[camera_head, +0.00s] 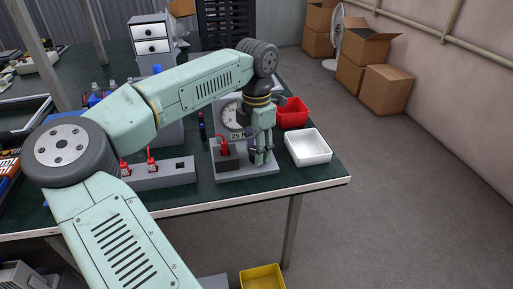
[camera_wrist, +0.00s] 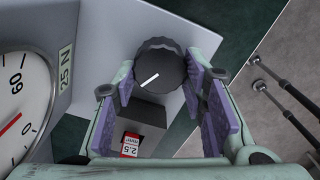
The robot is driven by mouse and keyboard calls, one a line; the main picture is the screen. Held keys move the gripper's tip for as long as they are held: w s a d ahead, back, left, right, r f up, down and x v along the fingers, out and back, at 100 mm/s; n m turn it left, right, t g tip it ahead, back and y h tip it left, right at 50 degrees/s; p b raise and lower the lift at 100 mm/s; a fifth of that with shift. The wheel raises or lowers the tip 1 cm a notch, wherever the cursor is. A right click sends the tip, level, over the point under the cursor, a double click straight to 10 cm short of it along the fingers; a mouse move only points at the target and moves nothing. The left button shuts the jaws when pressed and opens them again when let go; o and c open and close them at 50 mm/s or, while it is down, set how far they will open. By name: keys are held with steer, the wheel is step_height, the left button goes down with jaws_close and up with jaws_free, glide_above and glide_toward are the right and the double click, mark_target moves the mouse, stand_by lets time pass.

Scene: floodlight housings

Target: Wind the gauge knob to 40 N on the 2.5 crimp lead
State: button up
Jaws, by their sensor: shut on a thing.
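The black gauge knob (camera_wrist: 161,65) with a white pointer line lies between the purple pads of my gripper (camera_wrist: 160,82), which is shut on it. The gauge dial (camera_wrist: 18,100) shows at the left of the wrist view, with a red needle and a "25 N" label (camera_wrist: 66,68). The 2.5 crimp lead (camera_wrist: 130,145), with a red and white tag, sits by a dark block just below the knob. In the head view, my gripper (camera_head: 261,158) points down beside the gauge (camera_head: 230,117) and the red lead (camera_head: 223,147); the knob is hidden there.
A white tray (camera_head: 325,154) and a red bin (camera_head: 294,118) stand right of the gauge stand (camera_head: 240,176). A grey rack (camera_head: 165,180) with red-tagged leads stands to the left. The table's front edge (camera_head: 260,200) is close. A yellow bin (camera_head: 262,280) is below.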

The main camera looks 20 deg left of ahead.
stand_by(0.3)
steer(key=o, duration=1.2)
steer(key=shift+c, duration=0.2)
step_height(320, 180, up, 12)
